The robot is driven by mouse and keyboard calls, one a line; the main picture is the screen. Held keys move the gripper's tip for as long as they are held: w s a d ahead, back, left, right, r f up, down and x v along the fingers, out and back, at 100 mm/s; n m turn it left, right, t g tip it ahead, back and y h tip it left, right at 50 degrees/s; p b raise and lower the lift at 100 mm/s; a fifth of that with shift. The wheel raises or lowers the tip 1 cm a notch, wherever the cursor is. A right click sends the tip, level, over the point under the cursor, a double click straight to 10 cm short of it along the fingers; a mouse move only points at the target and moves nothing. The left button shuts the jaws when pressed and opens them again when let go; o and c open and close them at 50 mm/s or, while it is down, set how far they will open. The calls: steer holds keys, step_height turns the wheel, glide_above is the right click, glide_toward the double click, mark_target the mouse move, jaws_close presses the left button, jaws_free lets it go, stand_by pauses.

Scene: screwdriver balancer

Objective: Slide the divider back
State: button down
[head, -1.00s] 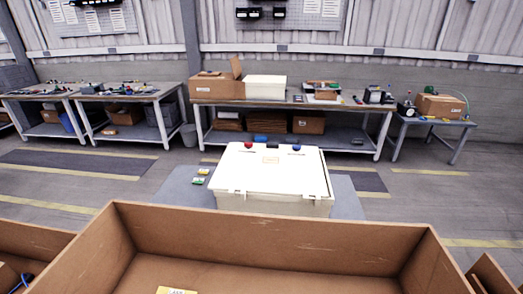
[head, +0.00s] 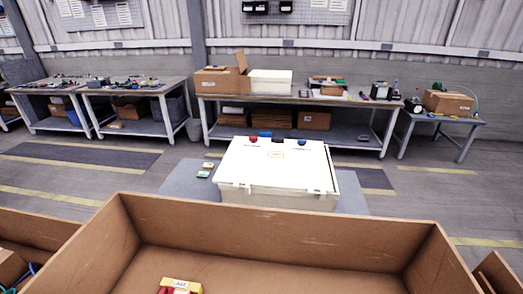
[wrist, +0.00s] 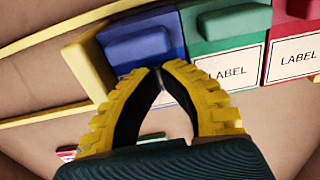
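In the wrist view my gripper (wrist: 160,74) has yellow ribbed fingers with dark inner pads. Its tips meet, with an open gap between the fingers lower down, and nothing shows held. The tips are in front of a blue block (wrist: 146,38); whether they touch it I cannot tell. A green block (wrist: 222,30) and a red block (wrist: 293,40), both with white labels, stand to its right. A yellow upright piece (wrist: 88,66) stands left of the blue block, joined visually to yellow strips; which part is the divider I cannot tell. My gripper is not in the head view.
A large open cardboard box (head: 280,240) fills the front of the head view, with a yellow labelled item (head: 181,284) inside at the bottom edge. A white lidded case (head: 278,170) stands beyond it on a grey table. Workbenches line the back wall.

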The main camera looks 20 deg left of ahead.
step_height(320, 180, up, 7)
steer(key=p, duration=0.6)
steer(key=shift+f, duration=0.15)
